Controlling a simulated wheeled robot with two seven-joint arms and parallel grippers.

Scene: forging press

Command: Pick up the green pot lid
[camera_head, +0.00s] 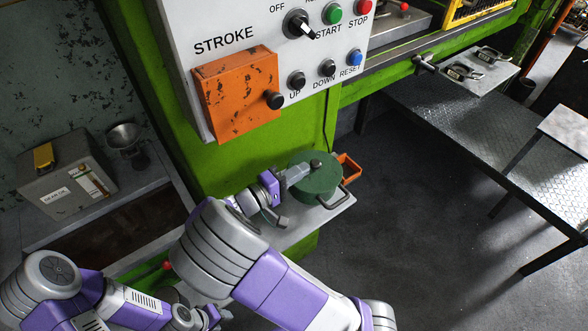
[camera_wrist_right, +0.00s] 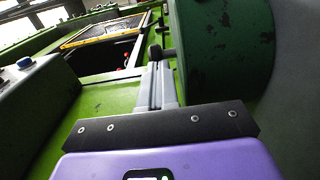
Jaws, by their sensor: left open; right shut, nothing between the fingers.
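The green pot lid (camera_head: 316,176) sits on a green pot on a small grey shelf, with a dark knob (camera_head: 316,163) on top. A side handle (camera_head: 333,198) sticks out towards the front right. My right gripper (camera_head: 297,172) is over the lid's left part, its fingertips close to the knob. In the right wrist view its fingers (camera_wrist_right: 157,85) are shut together with nothing between them, beside the green lid (camera_wrist_right: 225,45). Whether they touch the knob I cannot tell. My left gripper (camera_head: 222,315) is low at the bottom edge, small and partly hidden, open and away from the lid.
An orange tray (camera_head: 349,168) is behind the pot on the shelf (camera_head: 335,211). The white control panel (camera_head: 235,45) with an orange box (camera_head: 238,95) rises above. A grey box (camera_head: 65,178) and a metal scoop (camera_head: 124,138) stand at left. A metal table (camera_head: 470,125) is at right.

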